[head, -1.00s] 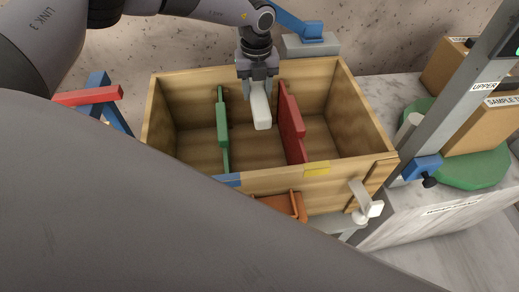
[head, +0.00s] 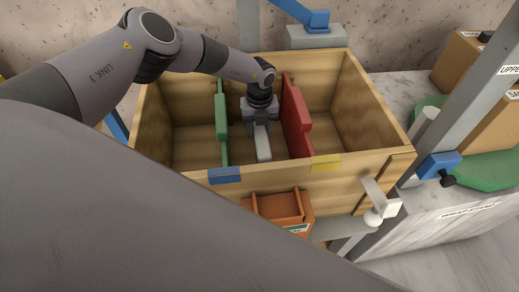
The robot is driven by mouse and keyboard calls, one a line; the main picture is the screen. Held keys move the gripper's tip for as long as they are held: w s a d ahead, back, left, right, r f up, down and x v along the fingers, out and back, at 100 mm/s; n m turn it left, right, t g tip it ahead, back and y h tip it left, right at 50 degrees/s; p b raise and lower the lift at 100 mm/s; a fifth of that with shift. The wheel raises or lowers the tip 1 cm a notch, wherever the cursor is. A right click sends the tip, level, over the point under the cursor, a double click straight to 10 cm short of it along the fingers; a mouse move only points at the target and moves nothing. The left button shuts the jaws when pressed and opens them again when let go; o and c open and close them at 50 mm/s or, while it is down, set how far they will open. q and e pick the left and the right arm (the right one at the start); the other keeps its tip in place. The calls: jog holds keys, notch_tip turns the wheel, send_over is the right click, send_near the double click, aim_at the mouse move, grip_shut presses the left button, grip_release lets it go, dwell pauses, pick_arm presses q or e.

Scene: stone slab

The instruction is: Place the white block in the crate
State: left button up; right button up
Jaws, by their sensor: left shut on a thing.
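The wooden crate (head: 268,176) stands open at the top in the middle of the head view. A green divider (head: 221,127) and a red divider (head: 295,115) split its inside into three compartments. My left gripper (head: 261,125) points down inside the middle compartment, between the dividers. It is shut on the white block (head: 263,147), which is upright and low in that compartment. I cannot tell whether the block touches the floor of the crate. My right gripper is not in view.
Blue tape (head: 225,175) and yellow tape (head: 326,162) mark the crate's front rim. A small orange bin (head: 278,207) sits in front. A grey post (head: 462,95) with a blue clamp (head: 437,165) stands at the right. The left and right compartments look empty.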

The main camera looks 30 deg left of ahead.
pick_arm(q)
notch_tip(320, 180, down, 4)
jog(key=shift+f+b, duration=0.25)
jog(key=shift+b, duration=0.4)
jog(key=shift+f+b, duration=0.95)
jog(key=shift+f, duration=0.95)
jog(key=shift+f, duration=0.2)
jog(key=o, duration=1.1)
jog(key=shift+r, duration=0.15)
